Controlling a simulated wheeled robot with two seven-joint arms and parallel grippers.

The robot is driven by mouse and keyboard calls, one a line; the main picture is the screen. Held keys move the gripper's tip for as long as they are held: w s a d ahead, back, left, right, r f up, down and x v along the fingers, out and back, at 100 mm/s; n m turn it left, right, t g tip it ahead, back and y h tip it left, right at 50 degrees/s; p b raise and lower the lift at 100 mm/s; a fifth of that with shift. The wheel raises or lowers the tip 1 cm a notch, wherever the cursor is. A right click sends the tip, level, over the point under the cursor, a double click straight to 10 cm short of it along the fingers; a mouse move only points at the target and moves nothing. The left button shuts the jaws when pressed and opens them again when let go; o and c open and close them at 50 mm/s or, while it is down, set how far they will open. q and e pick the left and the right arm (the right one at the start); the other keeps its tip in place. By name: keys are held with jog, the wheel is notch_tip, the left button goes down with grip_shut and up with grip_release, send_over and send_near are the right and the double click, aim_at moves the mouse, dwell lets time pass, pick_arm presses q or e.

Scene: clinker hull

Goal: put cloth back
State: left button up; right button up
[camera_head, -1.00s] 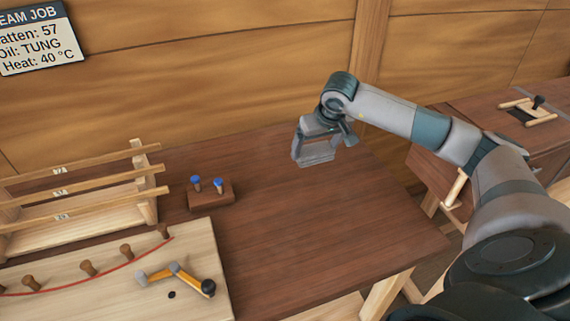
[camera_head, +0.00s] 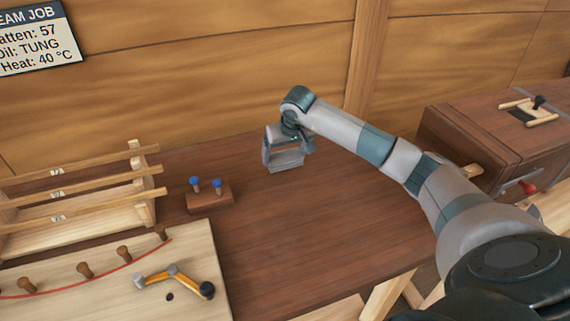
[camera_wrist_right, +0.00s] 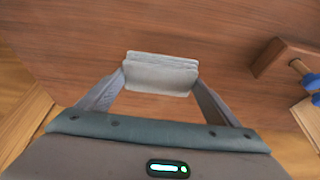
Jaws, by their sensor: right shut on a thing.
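My right gripper (camera_head: 284,166) is above the dark wooden table (camera_head: 320,225), to the right of the small block with blue-topped pegs. In the right wrist view its two fingers are shut on a folded grey cloth (camera_wrist_right: 160,73). The cloth sits flat between the fingertips, and the table top shows beyond it. In the head view the cloth also shows as a grey piece at the fingertips (camera_head: 287,161). I cannot tell whether it touches the table. My left gripper is not in view.
The peg block (camera_head: 208,198) stands left of the gripper. A rack of battens (camera_head: 80,195) and a pale board (camera_head: 100,290) with pegs, a red line and a yellow-handled tool (camera_head: 175,277) fill the left. A dark wooden chest (camera_head: 490,140) stands right. The table's middle is clear.

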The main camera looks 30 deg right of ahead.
aim_at(286, 159)
notch_tip(286, 159, down, 3)
jog(key=shift+a+f+b, duration=0.1)
jog(key=shift+b, duration=0.5)
jog(key=shift+f, duration=0.3)
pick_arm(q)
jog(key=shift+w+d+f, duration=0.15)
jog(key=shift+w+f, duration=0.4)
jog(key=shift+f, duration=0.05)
pick_arm(e)
jog(key=shift+f, duration=0.1)
jog(key=shift+f, duration=0.1)
jog(key=o, duration=0.9)
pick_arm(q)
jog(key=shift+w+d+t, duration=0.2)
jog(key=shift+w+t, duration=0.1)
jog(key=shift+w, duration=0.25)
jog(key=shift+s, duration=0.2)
